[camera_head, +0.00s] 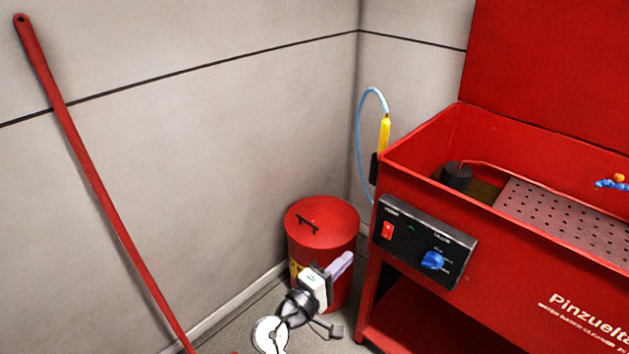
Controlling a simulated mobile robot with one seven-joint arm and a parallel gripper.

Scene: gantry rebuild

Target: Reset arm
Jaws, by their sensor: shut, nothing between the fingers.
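My arm reaches up from the bottom middle of the head view. My gripper (343,264) is at its end, in front of the red lidded bin (322,223) and left of the red parts washer (417,205). The fingers are together and hold nothing. The gripper points up and to the right, and it covers part of the bin's front. I cannot tell how far it is from the bin.
The washer's control panel (422,242) has a red switch (387,231) and a blue knob (432,260). A yellow-handled tool (384,136) with a blue hose stands at the washer's left edge. A red pole (100,190) leans against the grey wall (200,150).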

